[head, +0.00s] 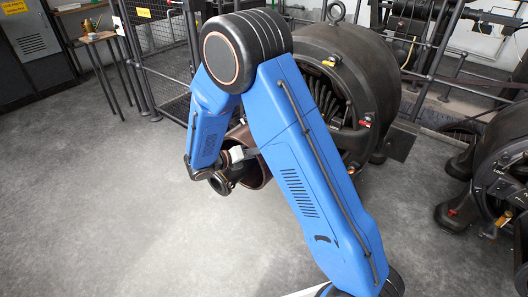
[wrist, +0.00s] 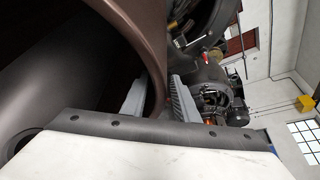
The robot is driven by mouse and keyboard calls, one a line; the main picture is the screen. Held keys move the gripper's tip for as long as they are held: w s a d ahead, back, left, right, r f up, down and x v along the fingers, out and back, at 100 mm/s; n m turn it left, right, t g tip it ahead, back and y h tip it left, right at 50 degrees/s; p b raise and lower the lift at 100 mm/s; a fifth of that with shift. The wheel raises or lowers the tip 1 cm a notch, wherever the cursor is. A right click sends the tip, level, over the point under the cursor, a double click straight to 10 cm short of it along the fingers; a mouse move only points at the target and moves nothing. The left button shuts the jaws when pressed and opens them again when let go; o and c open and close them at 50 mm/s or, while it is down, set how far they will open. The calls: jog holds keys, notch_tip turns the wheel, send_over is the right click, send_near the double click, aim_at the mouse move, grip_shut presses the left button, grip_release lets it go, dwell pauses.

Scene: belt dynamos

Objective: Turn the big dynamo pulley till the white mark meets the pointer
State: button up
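The big dynamo pulley (head: 262,180) is a dark brown, hollow drum low on the front of the big black dynamo (head: 345,62). My blue arm hides much of it in the head view. My gripper (head: 237,154) is at its rim. In the wrist view the brown pulley (wrist: 150,35) fills the upper left. Its rim runs down between the two grey ridged fingers of my gripper (wrist: 158,98). One finger is inside the rim and one outside, close together with the rim between them. I cannot make out the white mark or the pointer in either view.
A second dark machine (head: 505,150) stands at the right. Black railings (head: 160,45) run behind on the left. A small wooden table (head: 97,38) and a grey cabinet (head: 30,45) are at the far left. The grey floor (head: 110,210) at left is clear.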

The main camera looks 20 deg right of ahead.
jog(key=v, duration=1.5)
jog(key=shift+s+a, duration=0.2)
jog(key=shift+a, duration=0.1)
jog(key=shift+d+r, duration=0.1)
jog(key=shift+r, duration=0.05)
jog(key=s+d+r+m+g+y, duration=0.3)
jog(key=s+d+r+m, duration=0.3)
jog(key=d, duration=0.3)
jog(key=s+d+r+m+g+y, duration=0.2)
jog(key=s+d+r+m+y, duration=0.2)
jog(key=s+d+m, duration=0.45)
jog(key=s+d+r+m+t+y, duration=0.2)
jog(key=s+m+y, duration=0.1)
jog(key=s+m, duration=0.5)
jog(key=s+d+r+m+t+y, duration=0.2)
jog(key=s+d+m+t+y, duration=0.1)
jog(key=s+m, duration=0.5)
jog(key=shift+d+r+m+y, duration=0.2)
jog(key=shift+r+m+y, duration=0.15)
jog(key=shift+m+y, duration=0.45)
jog(key=shift+c, duration=0.6)
